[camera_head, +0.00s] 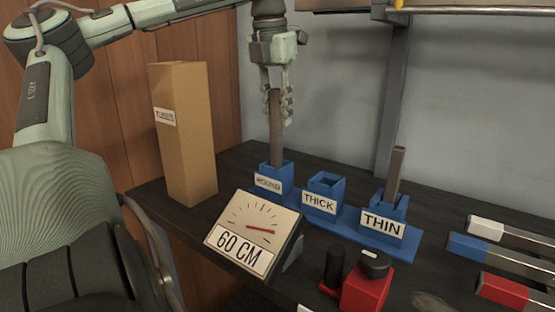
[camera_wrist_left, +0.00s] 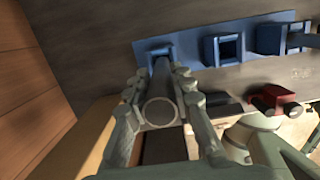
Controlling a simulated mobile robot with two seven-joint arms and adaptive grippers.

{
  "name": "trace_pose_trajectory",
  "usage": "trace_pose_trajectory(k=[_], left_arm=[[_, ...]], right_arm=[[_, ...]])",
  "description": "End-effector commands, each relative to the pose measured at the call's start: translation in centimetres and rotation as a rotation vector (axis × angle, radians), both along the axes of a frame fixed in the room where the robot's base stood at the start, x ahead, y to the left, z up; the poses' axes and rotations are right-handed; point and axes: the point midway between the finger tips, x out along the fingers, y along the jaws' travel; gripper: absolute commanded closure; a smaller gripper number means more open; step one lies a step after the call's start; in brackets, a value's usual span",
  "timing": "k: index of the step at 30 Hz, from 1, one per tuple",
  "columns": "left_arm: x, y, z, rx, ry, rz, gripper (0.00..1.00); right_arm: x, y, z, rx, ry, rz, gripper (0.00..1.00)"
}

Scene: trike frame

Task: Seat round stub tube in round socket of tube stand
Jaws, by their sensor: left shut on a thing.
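The blue tube stand (camera_head: 348,222) has three sockets labelled ROUND, THICK and THIN. My left gripper (camera_head: 280,108) is shut on the upper part of the grey-brown round stub tube (camera_head: 276,140), above the round socket (camera_head: 270,178). The tube is close to upright, and its lower end goes out of sight behind the socket's front wall; how deep it sits cannot be told. In the left wrist view, the tube's round open end (camera_wrist_left: 159,111) faces the camera between the fingers, with the blue stand (camera_wrist_left: 265,40) beyond. My right gripper is not in view.
A thin tube (camera_head: 396,172) stands in the THIN socket; the THICK socket (camera_head: 325,181) is empty. A tall cardboard box (camera_head: 188,140) stands left. A gauge marked 60 CM (camera_head: 253,232) and a red device (camera_head: 366,290) are in front. Tubes with coloured ends (camera_head: 503,290) lie right.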

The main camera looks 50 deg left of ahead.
Motion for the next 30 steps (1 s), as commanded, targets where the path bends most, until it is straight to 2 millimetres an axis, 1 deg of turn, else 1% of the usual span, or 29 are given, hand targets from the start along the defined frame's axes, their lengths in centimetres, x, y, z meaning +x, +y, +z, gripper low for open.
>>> trace_pose_trajectory(k=[1, 3, 5, 8, 12, 15, 19, 28, 29, 30], left_arm=[[0.0, -0.1, -1.1, -0.002, -0.002, -0.001, 1.00], [0.0, -0.1, -1.9, -0.003, -0.003, -0.002, 1.00], [0.0, 0.0, -2.4, 0.000, -0.003, 0.000, 1.00], [0.0, 0.0, -3.1, -0.002, -0.003, 0.002, 1.00], [0.0, -0.1, -4.9, -0.004, -0.001, 0.001, 1.00], [0.0, -0.1, -6.2, -0.003, -0.003, 0.000, 1.00], [0.0, -0.1, -6.4, 0.002, -0.004, 0.002, 1.00], [0.0, -0.1, -6.7, 0.000, -0.003, 0.003, 1.00], [0.0, -0.1, -6.7, 0.000, -0.002, 0.003, 0.75], [0.0, -0.1, -6.7, 0.000, -0.002, 0.003, 0.70]], right_arm=[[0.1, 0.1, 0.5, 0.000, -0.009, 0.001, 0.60], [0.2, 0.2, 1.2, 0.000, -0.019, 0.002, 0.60], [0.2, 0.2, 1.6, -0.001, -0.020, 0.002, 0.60], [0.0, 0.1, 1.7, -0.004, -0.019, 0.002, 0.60], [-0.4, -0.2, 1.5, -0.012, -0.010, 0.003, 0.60], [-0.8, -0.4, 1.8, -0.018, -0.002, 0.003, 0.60], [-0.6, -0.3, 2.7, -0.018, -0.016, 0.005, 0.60], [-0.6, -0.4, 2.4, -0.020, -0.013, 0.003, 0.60], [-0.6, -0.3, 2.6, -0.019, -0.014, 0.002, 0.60], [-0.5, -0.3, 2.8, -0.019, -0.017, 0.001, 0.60]])
